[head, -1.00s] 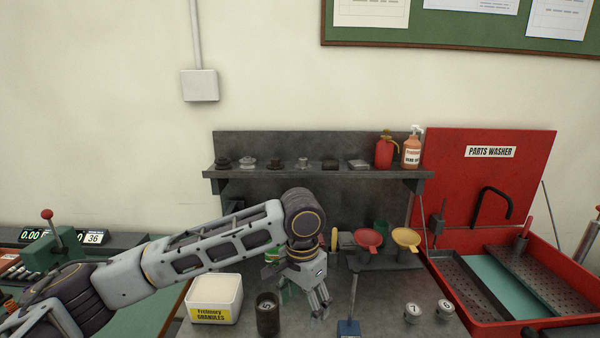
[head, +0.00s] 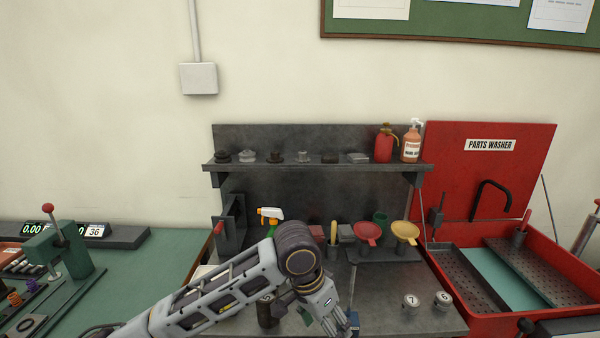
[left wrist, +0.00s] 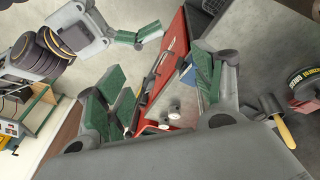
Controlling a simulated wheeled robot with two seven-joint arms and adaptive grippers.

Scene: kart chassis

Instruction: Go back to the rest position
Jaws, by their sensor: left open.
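My left gripper (head: 340,322) is low at the front of the grey bench, just right of the dark cylinder (head: 267,312). It has green-padded fingers, spread and empty in the left wrist view (left wrist: 165,88). My left arm reaches in from the bottom left. What looks like my right gripper (left wrist: 130,36) shows at the top left of the left wrist view; its finger gap is unclear. It is outside the head view.
Two numbered cylinders (head: 411,300) stand to the right. Red (head: 368,233) and yellow (head: 405,231) funnels stand behind. A shelf (head: 320,167) carries small parts and bottles. The red parts washer (head: 570,262) is at right, a green press (head: 62,255) at left. The granules box is mostly hidden.

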